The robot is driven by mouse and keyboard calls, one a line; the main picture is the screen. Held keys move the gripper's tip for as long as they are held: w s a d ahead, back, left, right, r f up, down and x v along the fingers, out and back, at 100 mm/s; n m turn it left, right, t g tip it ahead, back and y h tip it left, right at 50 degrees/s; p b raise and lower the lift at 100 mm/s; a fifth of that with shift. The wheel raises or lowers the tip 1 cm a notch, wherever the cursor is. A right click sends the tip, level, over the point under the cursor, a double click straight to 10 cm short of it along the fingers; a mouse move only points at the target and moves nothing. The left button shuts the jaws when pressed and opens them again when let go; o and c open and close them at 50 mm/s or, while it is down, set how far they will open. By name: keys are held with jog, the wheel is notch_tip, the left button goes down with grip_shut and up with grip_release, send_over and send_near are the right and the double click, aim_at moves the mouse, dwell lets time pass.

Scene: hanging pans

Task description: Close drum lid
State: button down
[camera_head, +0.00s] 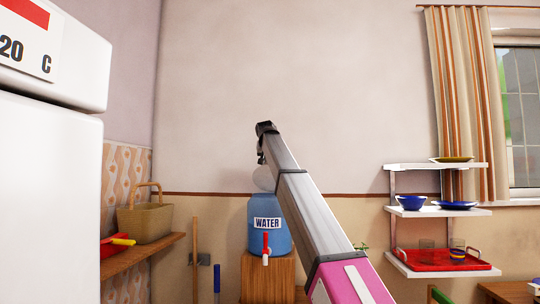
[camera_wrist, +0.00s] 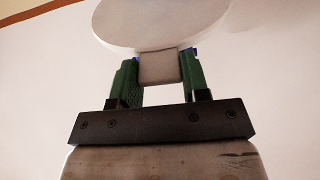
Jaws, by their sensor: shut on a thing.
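The blue water drum (camera_head: 265,240) with a red tap stands on a wooden stand (camera_head: 268,278). Its pale round lid (camera_head: 264,179) shows raised at the drum's top, tilted up, partly hidden behind my arm. My gripper (camera_head: 262,157) is above the drum, at the lid's upper edge. In the wrist view the lid (camera_wrist: 160,22) is a white disc with a small square tab (camera_wrist: 160,68). The green fingers of my gripper (camera_wrist: 160,80) are on both sides of this tab, shut on it. The drum's opening is not clearly visible.
A shelf with a basket (camera_head: 146,216) is at the left. Wall shelves with bowls (camera_head: 411,202) and a red tray (camera_head: 438,260) are at the right. A white cabinet-like unit (camera_head: 48,190) fills the near left. The wall above the drum is clear.

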jog(key=s+f+t, duration=0.3)
jog(key=s+f, duration=0.1)
jog(key=f, duration=0.4)
jog(key=s+f+t, duration=0.3)
jog(key=s+f, duration=0.1)
jog(key=f, duration=0.4)
jog(key=shift+f+t, duration=0.15)
jog(key=shift+t, duration=0.25)
jog(key=shift+s+a+f, duration=0.1)
jog(key=c, duration=0.8)
grip_release()
jog(key=shift+o, duration=1)
jog(key=s+r, duration=0.1)
jog(key=s, duration=0.9)
jog(key=shift+s+a+r, duration=0.15)
jog(key=shift+s+a, duration=0.05)
jog(key=shift+s, duration=0.15)
